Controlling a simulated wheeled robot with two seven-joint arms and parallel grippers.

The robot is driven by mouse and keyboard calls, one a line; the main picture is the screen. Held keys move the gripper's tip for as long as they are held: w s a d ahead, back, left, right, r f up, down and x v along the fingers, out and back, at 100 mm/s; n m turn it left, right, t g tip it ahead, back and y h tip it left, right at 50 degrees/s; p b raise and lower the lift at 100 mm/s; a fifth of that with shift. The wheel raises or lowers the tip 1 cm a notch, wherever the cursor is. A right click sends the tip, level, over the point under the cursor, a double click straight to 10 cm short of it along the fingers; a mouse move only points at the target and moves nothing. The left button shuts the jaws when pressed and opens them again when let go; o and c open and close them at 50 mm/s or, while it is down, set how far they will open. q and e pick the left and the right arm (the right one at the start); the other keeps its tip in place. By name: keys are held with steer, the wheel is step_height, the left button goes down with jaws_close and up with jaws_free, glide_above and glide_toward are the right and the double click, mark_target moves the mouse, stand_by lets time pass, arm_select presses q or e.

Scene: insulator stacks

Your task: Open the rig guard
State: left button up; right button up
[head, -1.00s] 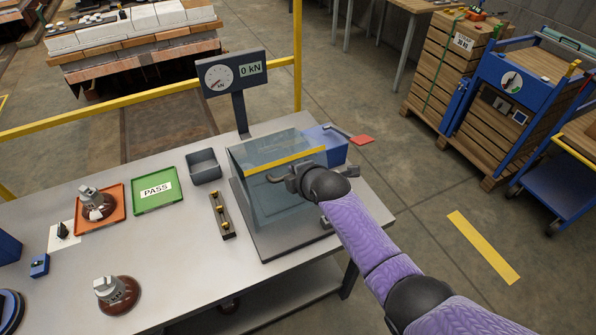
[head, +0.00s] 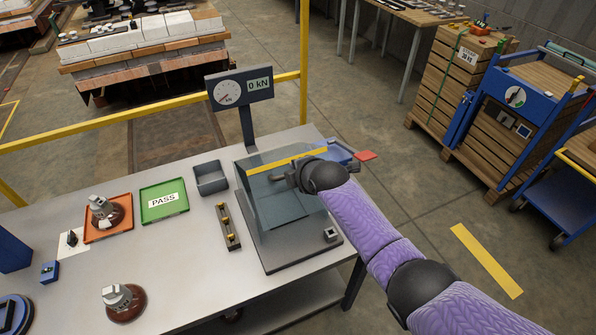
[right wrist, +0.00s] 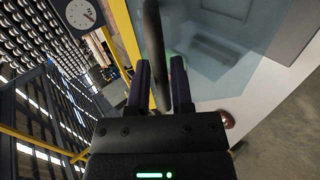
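The rig guard (head: 285,205) is a clear bluish panel with a yellow edge strip, over the grey rig base (head: 300,258) at the table's right end. It stands tilted, its yellow strip raised toward the back. My right gripper (head: 288,178) is at the guard's front, just below the strip. The clear panel also shows there (right wrist: 215,50). My forearm hides part of the guard's right side. My left gripper is out of view.
A gauge (head: 240,90) reading 0 kN stands behind the rig. Left of it are a grey bin (head: 211,190), a green PASS tray (head: 150,209), an orange tray (head: 92,237) with an insulator, and a loose insulator (head: 124,315).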

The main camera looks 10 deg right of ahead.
steer(key=shift+o, duration=1.1)
steer(key=p+v, duration=0.4)
steer(key=v, duration=0.6)
